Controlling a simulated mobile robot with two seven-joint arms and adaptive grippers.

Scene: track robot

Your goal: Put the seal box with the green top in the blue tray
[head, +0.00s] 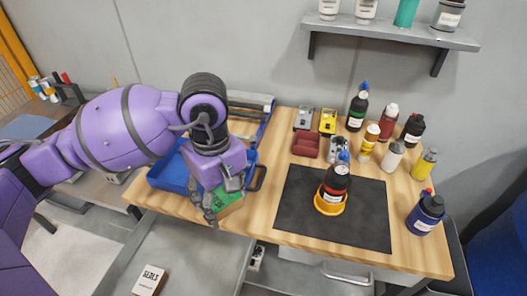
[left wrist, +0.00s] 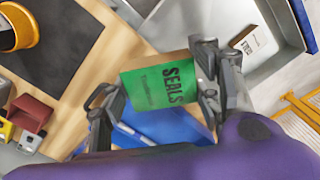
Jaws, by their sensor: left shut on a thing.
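The seal box with the green top (head: 228,203) is in the grip of my left gripper (head: 225,205) in the head view. In the left wrist view the green top with the word SEALS (left wrist: 160,87) shows between the two fingers of the left gripper (left wrist: 155,95), which is shut on the box. The blue tray (head: 168,173) lies on the wooden bench, partly hidden behind my left arm; it also shows under the box in the left wrist view (left wrist: 135,137). Whether the box touches the bench or tray, I cannot tell. My right gripper is not in view.
An open grey drawer (head: 190,250) below the bench holds a white-topped SEALS box (head: 150,280). A black mat (head: 300,215) bears a dark bottle in an orange holder (head: 330,205). Several bottles stand at the right; a red bin (head: 306,145) and small parts sit behind the mat.

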